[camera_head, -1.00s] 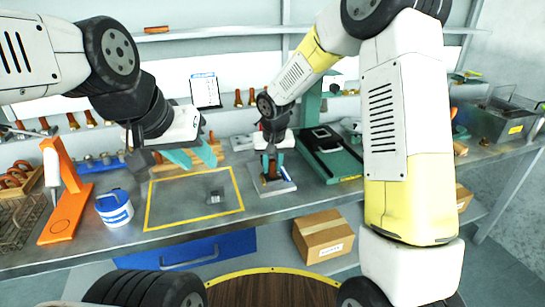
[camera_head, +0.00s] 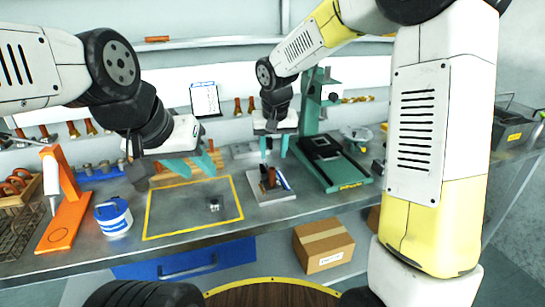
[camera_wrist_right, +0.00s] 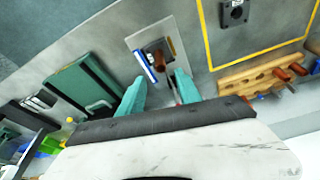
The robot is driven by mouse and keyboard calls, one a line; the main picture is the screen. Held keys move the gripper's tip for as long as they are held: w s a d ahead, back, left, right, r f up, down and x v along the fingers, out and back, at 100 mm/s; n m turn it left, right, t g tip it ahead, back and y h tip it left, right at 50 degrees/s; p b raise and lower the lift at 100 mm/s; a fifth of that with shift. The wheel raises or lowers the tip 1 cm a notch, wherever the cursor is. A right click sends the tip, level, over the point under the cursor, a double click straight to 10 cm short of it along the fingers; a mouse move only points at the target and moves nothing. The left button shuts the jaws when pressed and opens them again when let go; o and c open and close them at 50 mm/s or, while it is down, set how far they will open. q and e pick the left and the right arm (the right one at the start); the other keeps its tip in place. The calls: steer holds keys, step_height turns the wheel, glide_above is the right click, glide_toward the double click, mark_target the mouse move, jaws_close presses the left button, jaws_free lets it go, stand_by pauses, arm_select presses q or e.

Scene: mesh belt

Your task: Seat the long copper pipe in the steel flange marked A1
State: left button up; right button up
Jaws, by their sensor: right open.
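A short-looking copper piece (camera_head: 267,180) stands in a dark holder on a grey square plate (camera_head: 262,199), beside a blue-and-white part. In the right wrist view the copper piece (camera_wrist_right: 158,60) shows end-on, beyond the fingertips; its length is unclear. A small grey steel block (camera_head: 214,204) lies inside the yellow outline; in the wrist view it is dark with a round centre (camera_wrist_right: 236,13). No A1 mark is legible. My right gripper (camera_head: 274,153) is open and empty above the plate. My left gripper (camera_head: 193,166) is open near the wooden rack (camera_head: 200,160).
The wooden rack holds copper pieces (camera_wrist_right: 280,74) in the wrist view. A green press (camera_head: 335,160) stands right of the plate. A blue-white tub (camera_head: 114,216) and an orange stand (camera_head: 66,215) are left of the yellow outline (camera_head: 190,233). Most of the outlined area is clear.

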steer(key=s+d+r, duration=0.5)
steer(key=r, duration=0.1)
steer(key=s+d+r+t+y, duration=0.1)
steer(key=s+d, duration=0.3)
steer(key=s, duration=0.5)
steer(key=s+d+r+t, duration=0.2)
steer(key=s+d, duration=0.3)
steer(key=s, duration=0.5)
steer(key=shift+r+m+y, duration=0.4)
steer(key=shift+r, duration=0.05)
